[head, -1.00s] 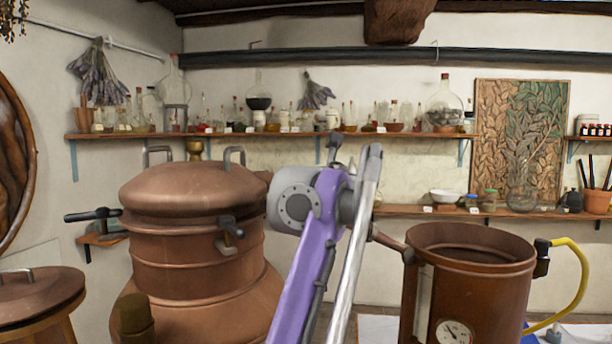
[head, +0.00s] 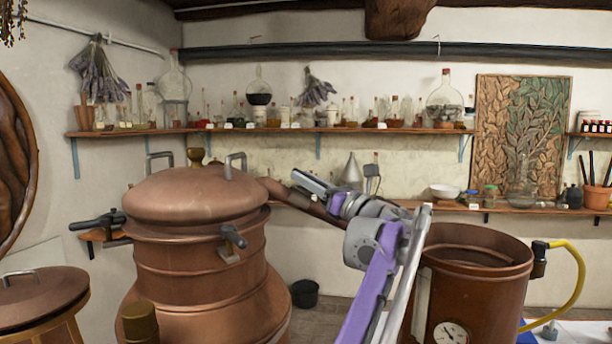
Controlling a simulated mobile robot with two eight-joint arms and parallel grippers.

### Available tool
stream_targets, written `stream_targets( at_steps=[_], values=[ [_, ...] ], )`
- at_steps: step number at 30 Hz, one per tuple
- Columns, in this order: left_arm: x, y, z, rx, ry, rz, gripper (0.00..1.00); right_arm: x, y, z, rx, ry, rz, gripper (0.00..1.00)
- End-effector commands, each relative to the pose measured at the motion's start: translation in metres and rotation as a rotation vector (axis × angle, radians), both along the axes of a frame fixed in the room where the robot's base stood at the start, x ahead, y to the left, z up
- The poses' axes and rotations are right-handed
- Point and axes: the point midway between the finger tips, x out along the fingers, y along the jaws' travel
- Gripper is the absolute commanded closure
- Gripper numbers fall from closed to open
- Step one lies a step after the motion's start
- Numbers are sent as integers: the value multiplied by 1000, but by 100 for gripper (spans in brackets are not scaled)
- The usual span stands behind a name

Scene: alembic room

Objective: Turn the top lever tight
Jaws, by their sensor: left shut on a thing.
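The copper still (head: 205,255) stands left of centre with its domed lid on. A black lever (head: 98,221) sticks out at its left, and a dark lever (head: 233,236) sits on its front rim. My left arm rises from the bottom centre. Its gripper (head: 308,182) points up and left beside the copper pipe (head: 278,190) that leaves the lid's right side. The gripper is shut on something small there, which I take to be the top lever. The jaws and the arm mostly hide it, so its angle cannot be told. My right gripper is not in view.
An open copper vessel (head: 470,262) with a gauge and a yellow hose (head: 580,280) stands at the right, close to my arm. A lidded copper pot (head: 35,300) is at the lower left. Shelves of glassware (head: 400,131) line the back wall. A black bucket (head: 304,293) stands on the floor.

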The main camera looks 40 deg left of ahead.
Motion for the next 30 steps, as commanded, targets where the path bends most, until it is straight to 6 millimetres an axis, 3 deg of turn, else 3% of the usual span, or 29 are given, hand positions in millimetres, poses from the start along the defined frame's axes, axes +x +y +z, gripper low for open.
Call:
stream_targets(
  at_steps=[12, 30],
  values=[
    [1, 0, -1, 93, -76, 217, 100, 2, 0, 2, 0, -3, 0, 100],
    [0, 1, 0, 132, -107, 308, 100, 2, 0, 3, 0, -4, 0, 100]
  ],
)
